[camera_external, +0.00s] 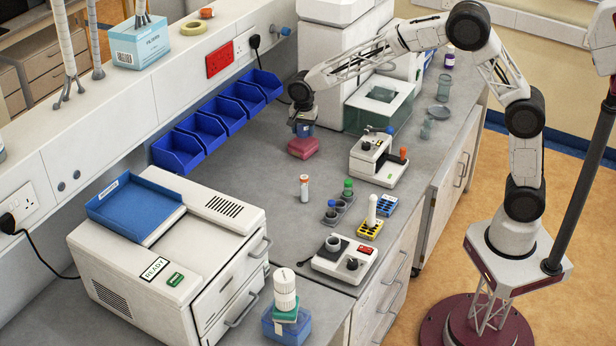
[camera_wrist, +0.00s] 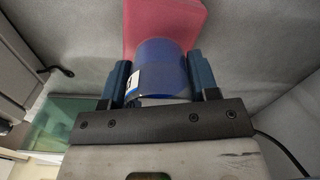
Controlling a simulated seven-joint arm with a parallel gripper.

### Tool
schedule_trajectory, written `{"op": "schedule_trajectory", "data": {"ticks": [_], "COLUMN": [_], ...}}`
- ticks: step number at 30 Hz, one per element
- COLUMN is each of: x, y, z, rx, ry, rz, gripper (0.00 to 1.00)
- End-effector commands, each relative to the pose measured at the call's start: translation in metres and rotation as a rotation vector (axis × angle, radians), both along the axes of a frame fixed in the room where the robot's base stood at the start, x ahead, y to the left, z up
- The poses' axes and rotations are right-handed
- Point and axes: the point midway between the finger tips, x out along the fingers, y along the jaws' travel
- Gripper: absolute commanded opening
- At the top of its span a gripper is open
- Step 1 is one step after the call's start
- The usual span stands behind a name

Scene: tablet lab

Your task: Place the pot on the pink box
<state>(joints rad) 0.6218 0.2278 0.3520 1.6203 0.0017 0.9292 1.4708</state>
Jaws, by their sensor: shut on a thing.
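The pink box (camera_external: 304,148) sits on the grey bench, in front of the blue wall bins. In the wrist view the pink box (camera_wrist: 165,25) lies just beyond the fingertips. A blue pot (camera_wrist: 162,65) with a white label is between the two blue fingers of my gripper (camera_wrist: 162,80), which is shut on it. In the external view my gripper (camera_external: 304,122) points down right over the pink box, with the pot (camera_external: 305,130) mostly hidden by the fingers. The pot is at or just above the box top; I cannot tell whether they touch.
Blue bins (camera_external: 222,117) hang along the wall to the left. A white microscope-like device (camera_external: 378,162) stands to the right, and a green-tinted glass case (camera_external: 380,105) behind it. A capped tube (camera_external: 304,188) stands in front. Bare bench lies around the box.

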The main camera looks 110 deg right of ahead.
Motion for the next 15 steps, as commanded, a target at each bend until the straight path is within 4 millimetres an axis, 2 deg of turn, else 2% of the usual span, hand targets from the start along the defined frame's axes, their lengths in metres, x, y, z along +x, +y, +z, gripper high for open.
{"op": "schedule_trajectory", "data": {"ticks": [6, 15], "x": [0.000, 0.000], "y": [0.000, 0.000], "z": [-0.018, -0.019], "rx": [0.000, 0.000], "ry": [0.000, 0.000], "rz": [0.000, 0.000], "gripper": [0.30, 0.30]}}
